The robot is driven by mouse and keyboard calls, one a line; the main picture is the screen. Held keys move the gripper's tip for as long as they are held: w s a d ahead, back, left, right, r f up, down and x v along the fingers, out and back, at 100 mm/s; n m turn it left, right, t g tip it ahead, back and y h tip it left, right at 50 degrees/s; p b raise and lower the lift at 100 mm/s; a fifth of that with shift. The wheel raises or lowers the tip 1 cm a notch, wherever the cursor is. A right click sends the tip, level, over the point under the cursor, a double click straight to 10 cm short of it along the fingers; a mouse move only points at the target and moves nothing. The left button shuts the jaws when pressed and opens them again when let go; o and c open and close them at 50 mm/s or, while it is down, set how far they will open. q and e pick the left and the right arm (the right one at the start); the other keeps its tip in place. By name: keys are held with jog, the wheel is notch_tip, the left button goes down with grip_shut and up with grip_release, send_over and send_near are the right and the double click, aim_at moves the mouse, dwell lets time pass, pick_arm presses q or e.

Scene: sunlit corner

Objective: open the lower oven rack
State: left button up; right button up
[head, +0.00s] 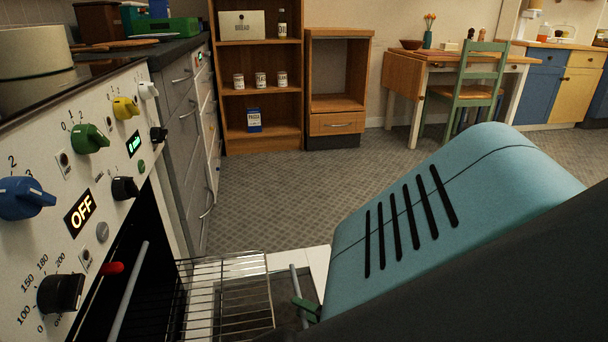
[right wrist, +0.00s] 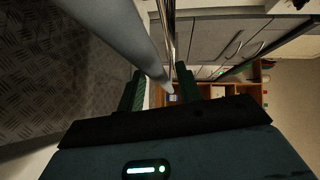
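In the head view the oven (head: 75,190) stands at the left with its dark cavity open. A wire rack (head: 228,290) sticks out of the front, to the right of the cavity. A pale upright-looking bar (head: 128,292) crosses the opening. My right gripper (head: 305,308) is low in the picture, right of the rack, beside another pale bar (head: 293,280). The right wrist view shows its green fingers (right wrist: 158,92) apart, with a grey bar (right wrist: 120,35) close by; I cannot tell whether the bar lies between them. My left gripper is out of view.
The oven's knobs and red-tipped part (head: 112,268) face the room. Grey drawers (head: 185,120) stand beyond the oven. A wooden shelf (head: 262,110), small cabinet (head: 336,122) and green chair (head: 478,92) are farther back. The patterned floor (head: 290,190) between is clear.

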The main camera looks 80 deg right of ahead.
jog(key=p+v, duration=0.2)
jog(key=v, duration=0.5)
jog(key=shift+s+a, duration=0.2)
jog(key=shift+s, duration=0.15)
jog(key=shift+r, duration=0.15)
dwell(0.3)
